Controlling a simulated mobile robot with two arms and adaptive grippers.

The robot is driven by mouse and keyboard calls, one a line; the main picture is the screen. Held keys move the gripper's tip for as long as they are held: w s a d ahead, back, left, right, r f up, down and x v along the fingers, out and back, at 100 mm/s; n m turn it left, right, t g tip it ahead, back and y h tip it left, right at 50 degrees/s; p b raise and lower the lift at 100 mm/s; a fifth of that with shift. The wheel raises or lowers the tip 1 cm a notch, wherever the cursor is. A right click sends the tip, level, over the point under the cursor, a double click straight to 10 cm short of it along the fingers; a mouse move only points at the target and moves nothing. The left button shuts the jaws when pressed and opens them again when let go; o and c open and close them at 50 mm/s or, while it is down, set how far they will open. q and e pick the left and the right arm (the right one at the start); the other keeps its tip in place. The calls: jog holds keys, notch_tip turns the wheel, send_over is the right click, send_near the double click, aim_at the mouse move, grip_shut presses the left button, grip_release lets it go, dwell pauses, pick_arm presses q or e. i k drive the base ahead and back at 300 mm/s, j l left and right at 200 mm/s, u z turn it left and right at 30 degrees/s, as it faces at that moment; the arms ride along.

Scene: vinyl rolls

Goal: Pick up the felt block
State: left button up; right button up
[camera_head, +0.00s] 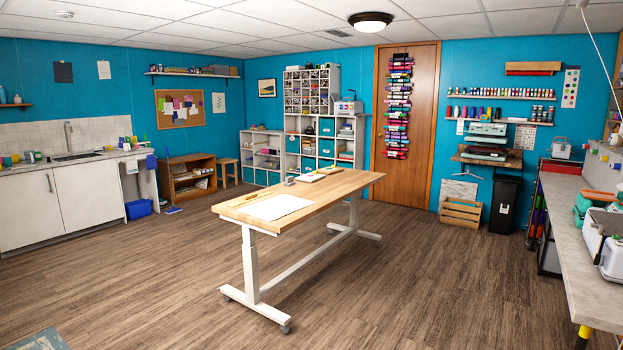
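I cannot make out a felt block for certain from this distance. A small grey block-like item (289,181) lies on the wooden worktable (345,186) in the middle of the room; it is too small to identify. Neither of my grippers is in view.
A white sheet (275,207) lies on the worktable, which stands on white legs. A sink counter (85,160) is at the left, a cluttered grey counter (585,260) at the right. A wooden crate (461,212) and black bin (505,204) stand at the back. Floor around the worktable is open.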

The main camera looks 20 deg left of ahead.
aim_at(289, 181)
jog(key=i, duration=3.3)
jog(key=i+u, duration=0.1)
jog(key=i, duration=0.65)
jog(key=i+l+u, duration=0.1)
jog(key=i, duration=0.6)
jog(key=i+l+u, duration=0.1)
jog(key=i, duration=0.65)
jog(key=l, duration=0.1)
